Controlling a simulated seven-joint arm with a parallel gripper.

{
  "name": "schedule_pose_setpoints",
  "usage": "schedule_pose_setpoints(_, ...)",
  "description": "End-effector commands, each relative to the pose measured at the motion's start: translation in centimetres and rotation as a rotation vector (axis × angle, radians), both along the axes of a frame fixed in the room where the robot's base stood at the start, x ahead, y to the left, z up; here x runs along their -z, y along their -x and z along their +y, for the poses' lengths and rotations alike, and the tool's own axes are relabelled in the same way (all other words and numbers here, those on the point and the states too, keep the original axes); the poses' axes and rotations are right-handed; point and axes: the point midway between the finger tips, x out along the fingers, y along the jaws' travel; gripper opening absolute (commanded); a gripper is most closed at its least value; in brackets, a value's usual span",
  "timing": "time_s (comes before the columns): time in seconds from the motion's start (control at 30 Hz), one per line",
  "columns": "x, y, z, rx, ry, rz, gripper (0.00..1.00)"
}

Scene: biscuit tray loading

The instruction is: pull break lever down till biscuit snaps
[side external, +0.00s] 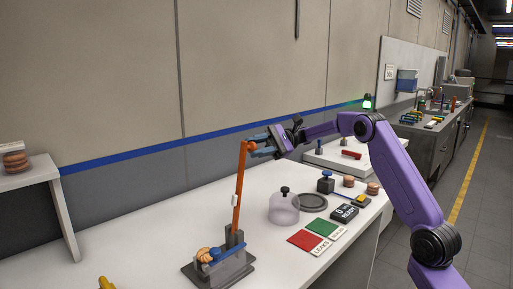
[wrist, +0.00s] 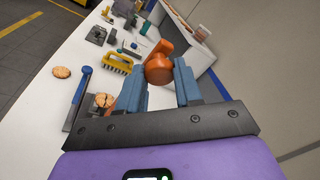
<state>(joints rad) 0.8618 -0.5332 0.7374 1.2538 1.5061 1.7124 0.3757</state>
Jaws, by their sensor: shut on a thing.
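The break lever (side external: 238,190) is a long orange bar with a round orange knob at its top. It stands nearly upright on a grey fixture (side external: 232,268), leaning slightly right. My gripper (side external: 258,147) is shut on the knob at the lever's top, from the right. In the wrist view the orange knob (wrist: 160,68) sits between the blue fingers of my gripper (wrist: 159,80). A biscuit (side external: 204,255) lies in the fixture beside a blue part at the lever's foot.
A clear dome (side external: 284,208), a dark round plate (side external: 312,202), red (side external: 305,240) and green (side external: 322,227) pads and a small display (side external: 344,213) stand right of the fixture. A shelf with biscuits (side external: 30,178) is at left.

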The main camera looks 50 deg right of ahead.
Motion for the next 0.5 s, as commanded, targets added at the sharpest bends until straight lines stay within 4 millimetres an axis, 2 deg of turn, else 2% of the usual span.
schedule_pose_setpoints(0.27,-0.6,0.0,1.6,-0.003,0.06,-0.003,0.0)
schedule_pose_setpoints(0.5,-1.6,0.1,5.8,-0.005,0.219,-0.006,0.0)
